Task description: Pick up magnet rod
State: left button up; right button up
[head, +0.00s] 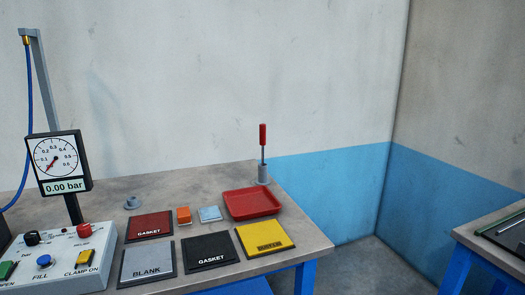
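A rod with a red handle and a thin dark shaft, which looks like the magnet rod (263,136), stands upright at the back right of the workbench (315,236). Its lower end is inside a small grey cylindrical holder (263,175), so its tip is hidden. Neither of my grippers shows in the head view.
A red tray (250,204) sits just in front of the holder. Flat plates, including a yellow one (264,239), lie nearer. A control box (60,262) with a pressure gauge (56,158) stands at left. Another table (490,238) is at right, across a floor gap.

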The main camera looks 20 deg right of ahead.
aim_at(262, 127)
jog(key=z, duration=1.1)
jog(key=i+l+z, duration=0.1)
jog(key=i+l, duration=0.2)
jog(key=i+l+z, duration=0.15)
jog(key=i, duration=0.3)
jog(key=l, duration=0.1)
